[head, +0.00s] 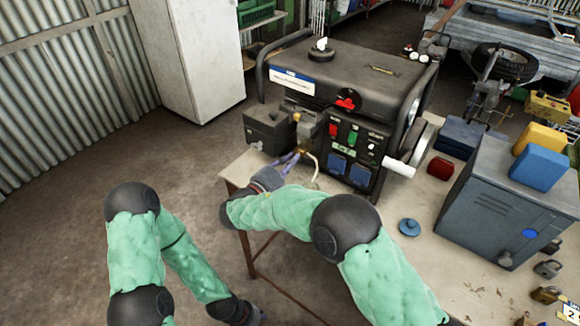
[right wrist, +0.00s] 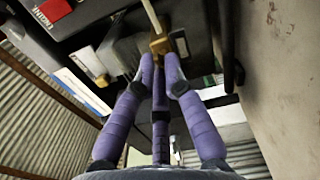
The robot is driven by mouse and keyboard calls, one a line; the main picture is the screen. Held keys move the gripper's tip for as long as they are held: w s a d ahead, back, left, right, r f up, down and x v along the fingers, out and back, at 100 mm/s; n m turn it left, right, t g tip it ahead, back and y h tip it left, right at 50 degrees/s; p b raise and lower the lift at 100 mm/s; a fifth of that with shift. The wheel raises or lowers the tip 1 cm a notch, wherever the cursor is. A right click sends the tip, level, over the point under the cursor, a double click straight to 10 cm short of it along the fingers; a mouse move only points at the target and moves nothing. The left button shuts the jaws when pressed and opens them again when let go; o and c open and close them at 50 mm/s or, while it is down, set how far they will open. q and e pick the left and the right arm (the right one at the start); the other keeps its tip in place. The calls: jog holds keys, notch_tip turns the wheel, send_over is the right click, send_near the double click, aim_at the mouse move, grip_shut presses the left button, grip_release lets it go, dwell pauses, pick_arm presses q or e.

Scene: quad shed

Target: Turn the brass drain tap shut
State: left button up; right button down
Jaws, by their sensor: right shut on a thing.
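The brass drain tap (head: 303,150) is low on the front of the black generator (head: 345,80), with a pale hose beside it. My right gripper (head: 292,157) reaches it from the front left, its purple fingers shut on it. In the right wrist view the brass tap (right wrist: 160,45) sits at the fingertips of my right gripper (right wrist: 160,65), with a pale tube running up from it. The tap's handle is mostly hidden by the fingers, so its angle is unclear. My left gripper (head: 262,317) hangs low at the bottom edge, partly cut off.
The generator stands on a pale workbench (head: 440,225). A dark box (head: 268,130) is close left of the tap. A blue round cap (head: 409,227), a red box (head: 439,168) and a grey metal case (head: 510,205) are to the right. The floor at left is clear.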

jog(key=shift+f+m, duration=0.1)
jog(key=shift+m, duration=1)
jog(key=c, duration=1.3)
grip_release()
jog(key=shift+d, duration=0.1)
jog(key=shift+s, duration=0.1)
jog(key=v, duration=0.7)
jog(key=shift+s, duration=0.15)
